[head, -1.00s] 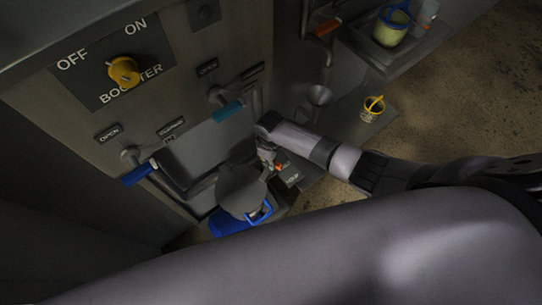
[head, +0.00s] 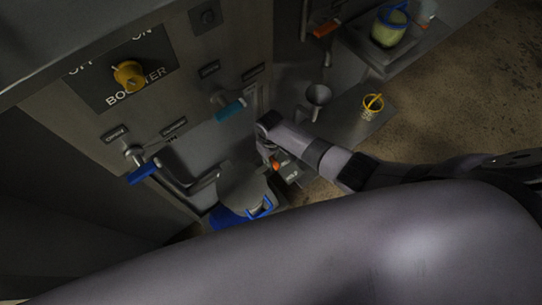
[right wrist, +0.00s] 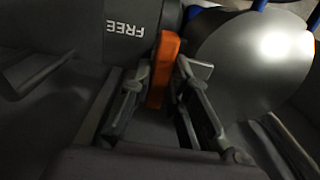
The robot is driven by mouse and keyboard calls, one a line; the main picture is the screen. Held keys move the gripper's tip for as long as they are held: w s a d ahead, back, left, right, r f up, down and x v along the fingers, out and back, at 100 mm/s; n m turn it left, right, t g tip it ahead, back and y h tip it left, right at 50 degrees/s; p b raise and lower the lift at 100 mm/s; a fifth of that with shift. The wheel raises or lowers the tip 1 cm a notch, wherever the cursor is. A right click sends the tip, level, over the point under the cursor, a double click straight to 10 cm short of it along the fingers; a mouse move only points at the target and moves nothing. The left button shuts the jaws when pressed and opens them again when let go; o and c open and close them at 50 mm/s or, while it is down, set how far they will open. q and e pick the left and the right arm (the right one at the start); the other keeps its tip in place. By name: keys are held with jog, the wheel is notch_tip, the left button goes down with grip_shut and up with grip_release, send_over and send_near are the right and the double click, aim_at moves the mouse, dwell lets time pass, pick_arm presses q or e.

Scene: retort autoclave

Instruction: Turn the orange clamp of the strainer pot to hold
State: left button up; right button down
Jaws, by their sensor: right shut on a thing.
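The strainer pot (head: 243,183) is a grey round vessel with a blue base and blue handle, low at the machine front. Its smooth grey top also shows in the right wrist view (right wrist: 255,60). The orange clamp (right wrist: 166,62) stands beside it, by a plate marked FREE (right wrist: 125,28). My right gripper (right wrist: 158,90) is shut on the clamp, one finger on each side. In the head view the gripper (head: 270,155) is partly hidden by its own wrist, and only a bit of orange shows near a HOLD label (head: 292,173). My left gripper is not in view.
The panel carries a yellow booster knob (head: 129,75), a dark blue lever (head: 143,174) and a light blue lever (head: 230,110). A green-filled jar (head: 389,28) stands beyond. My large arm link covers the bottom.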

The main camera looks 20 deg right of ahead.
aim_at(271, 158)
jog(key=c, duration=1.5)
grip_release()
jog(key=shift+r, duration=0.1)
notch_tip(271, 158, up, 12)
jog(key=shift+f, duration=0.1)
